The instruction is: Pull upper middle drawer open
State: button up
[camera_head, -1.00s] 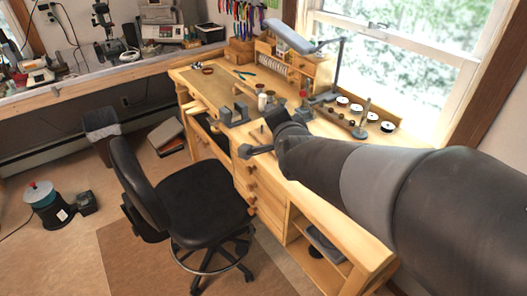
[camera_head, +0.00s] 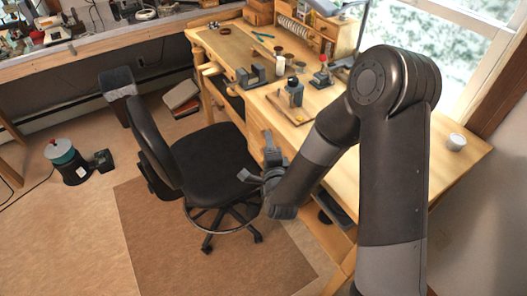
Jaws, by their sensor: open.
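The wooden workbench (camera_head: 222,44) runs from the back middle toward the front right. Its drawer column (camera_head: 256,132) is below the top, behind the black chair. My gripper and the chair hide most of the drawer fronts, so I cannot make out the upper middle drawer or its knob clearly. My gripper (camera_head: 255,158) is open and empty, in front of the drawer column, with one finger up and one toward the chair. I cannot tell whether it touches a drawer.
A black swivel chair (camera_head: 212,160) stands close left of my gripper, on a brown mat (camera_head: 150,240). Tools and small jars lie on the bench, with a vise (camera_head: 252,76) near its edge.

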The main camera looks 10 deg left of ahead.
notch_tip(320, 180, down, 14)
jog(key=x, duration=1)
jog(key=shift+w+a+f, duration=0.1)
jog(key=shift+w+a, duration=0.05)
jog(key=shift+w, duration=0.25)
grip_shut()
